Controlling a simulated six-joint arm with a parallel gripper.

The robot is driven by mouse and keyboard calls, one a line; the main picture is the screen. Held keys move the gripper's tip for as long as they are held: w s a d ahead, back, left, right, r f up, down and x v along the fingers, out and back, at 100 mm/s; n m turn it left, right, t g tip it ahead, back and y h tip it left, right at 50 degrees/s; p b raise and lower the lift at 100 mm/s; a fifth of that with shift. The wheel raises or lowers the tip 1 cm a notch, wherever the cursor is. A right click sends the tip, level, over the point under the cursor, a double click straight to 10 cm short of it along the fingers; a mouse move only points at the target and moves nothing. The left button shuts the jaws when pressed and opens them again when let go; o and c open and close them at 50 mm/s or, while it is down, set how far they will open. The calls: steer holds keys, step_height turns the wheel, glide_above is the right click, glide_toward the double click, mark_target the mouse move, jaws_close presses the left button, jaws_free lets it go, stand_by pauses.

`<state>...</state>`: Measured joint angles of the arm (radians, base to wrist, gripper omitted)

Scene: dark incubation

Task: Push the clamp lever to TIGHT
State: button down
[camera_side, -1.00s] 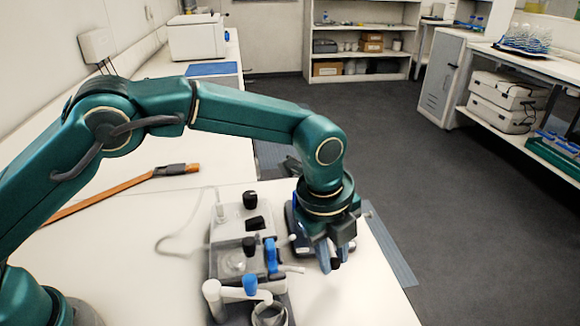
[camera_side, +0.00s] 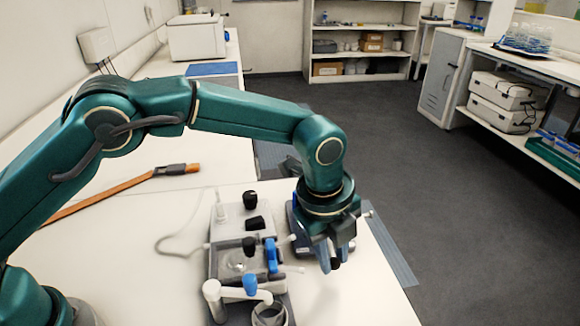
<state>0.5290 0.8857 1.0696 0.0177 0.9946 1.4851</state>
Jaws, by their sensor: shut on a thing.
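A clamp apparatus (camera_side: 226,262) with black knobs, blue parts and a clear round part stands on the white bench, left of my gripper. An upright blue lever-like part (camera_side: 271,255) is on its right side, and a thin white rod (camera_side: 293,269) sticks out toward my gripper. I cannot tell which part is the clamp lever, and no TIGHT marking is readable. My gripper (camera_side: 334,262) points down, right of the apparatus and apart from the blue part. It is shut on a small dark piece (camera_side: 336,264) at its fingertips, mostly hidden by the fingers.
A dark-based device (camera_side: 294,222) sits behind my gripper, partly hidden by it. A white pipe-like part (camera_side: 212,291) and a ring (camera_side: 268,314) are at the front of the apparatus. An orange strap (camera_side: 125,186) lies at the back left. The bench is clear at the front right.

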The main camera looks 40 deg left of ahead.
stand_by(0.4)
steer(key=w+d+n, duration=0.1)
steer(key=n, duration=0.1)
steer(key=shift+w+d+n, duration=0.1)
steer(key=shift+n, duration=0.2)
steer(key=shift+w+d+n+y, duration=0.25)
steer(key=shift+w+n+y, duration=0.15)
steer(key=shift+n, duration=0.6)
steer(key=c, duration=0.7)
jaws_free()
steer(key=shift+s+r, duration=0.25)
steer(key=shift+r, duration=1.05)
steer(key=shift+s+r, duration=0.25)
steer(key=shift+r, duration=1)
